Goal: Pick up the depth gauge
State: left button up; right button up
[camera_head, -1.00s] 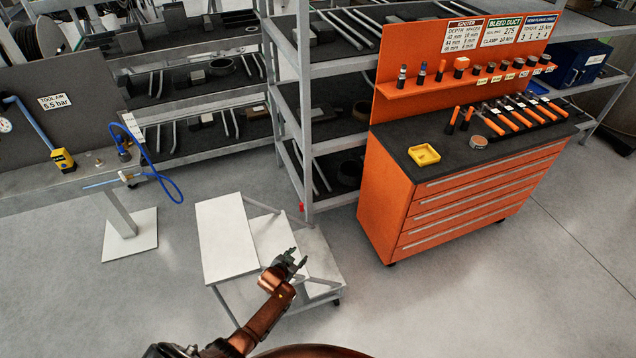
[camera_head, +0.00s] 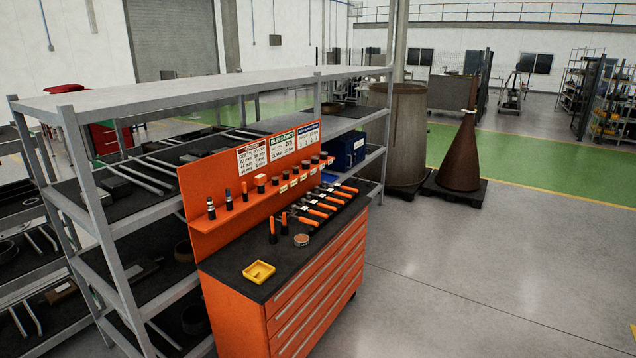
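I cannot pick out the depth gauge for certain. Several small tools and sockets stand in a row on the ledge (camera_head: 228,217) of an orange tool cabinet (camera_head: 285,325). Dark ones with a blue or silver part stand at the ledge's left end, with an orange block further right. On the black top lie several orange-handled tools (camera_head: 318,213), a round tin (camera_head: 301,240) and a square yellow tray (camera_head: 258,272). Neither of my grippers is in view.
A grey metal shelf rack (camera_head: 200,90) with dark shelves stands behind and left of the cabinet. A blue box (camera_head: 346,150) sits behind the cabinet's far end. A brown cone (camera_head: 462,155) stands on a dark pallet further back. The floor right of the cabinet (camera_head: 480,270) is clear.

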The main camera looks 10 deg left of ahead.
aim_at(260, 180)
jog(key=z, duration=0.85)
jog(key=i, duration=3.6)
jog(key=u, duration=3.15)
jog(key=k, duration=0.15)
jog(key=z, duration=0.1)
